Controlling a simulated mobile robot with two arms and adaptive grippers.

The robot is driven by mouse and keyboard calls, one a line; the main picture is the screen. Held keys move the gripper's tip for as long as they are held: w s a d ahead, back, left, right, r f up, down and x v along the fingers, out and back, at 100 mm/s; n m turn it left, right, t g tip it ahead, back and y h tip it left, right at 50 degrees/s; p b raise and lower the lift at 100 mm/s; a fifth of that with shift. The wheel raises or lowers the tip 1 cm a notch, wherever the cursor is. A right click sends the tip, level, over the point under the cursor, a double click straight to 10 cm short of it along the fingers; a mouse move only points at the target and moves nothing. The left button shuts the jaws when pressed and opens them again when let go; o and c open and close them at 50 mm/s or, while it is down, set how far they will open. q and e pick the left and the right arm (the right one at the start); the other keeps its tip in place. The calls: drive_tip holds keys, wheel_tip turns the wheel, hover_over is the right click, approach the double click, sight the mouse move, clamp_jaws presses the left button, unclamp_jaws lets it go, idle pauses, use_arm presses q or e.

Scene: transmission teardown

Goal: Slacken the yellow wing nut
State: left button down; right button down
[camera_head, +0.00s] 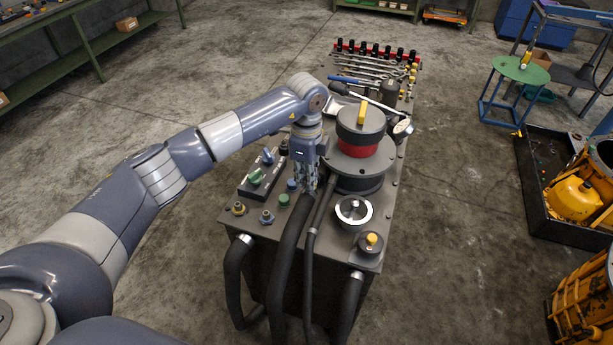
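The yellow wing nut (362,112) stands upright as a narrow bar on top of a dark round housing (360,128) with a red band, on a grey machine cabinet. My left arm reaches in from the left over the cabinet. My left gripper (304,188) points down just left of the housing, lower than the wing nut and apart from it. It is near the black hoses and the small coloured knobs. Its fingers are too small and dark to tell whether they are open or shut. My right gripper is not in view.
A switch block with blue and green knobs (255,178) sits left of the gripper. A round gauge (353,212) and a small yellow-topped fitting (371,241) are at the front. Wrenches (368,68) lie at the back. Thick hoses (287,250) hang over the front edge.

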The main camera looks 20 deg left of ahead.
use_arm(q)
drive_tip(key=shift+w+r, duration=0.1)
idle(0.3)
drive_tip(key=c, duration=1.8)
unclamp_jaws()
drive_tip(key=shift+c, duration=0.2)
drive_tip(key=shift+o, duration=0.2)
wheel_tip(320, 180, up, 12)
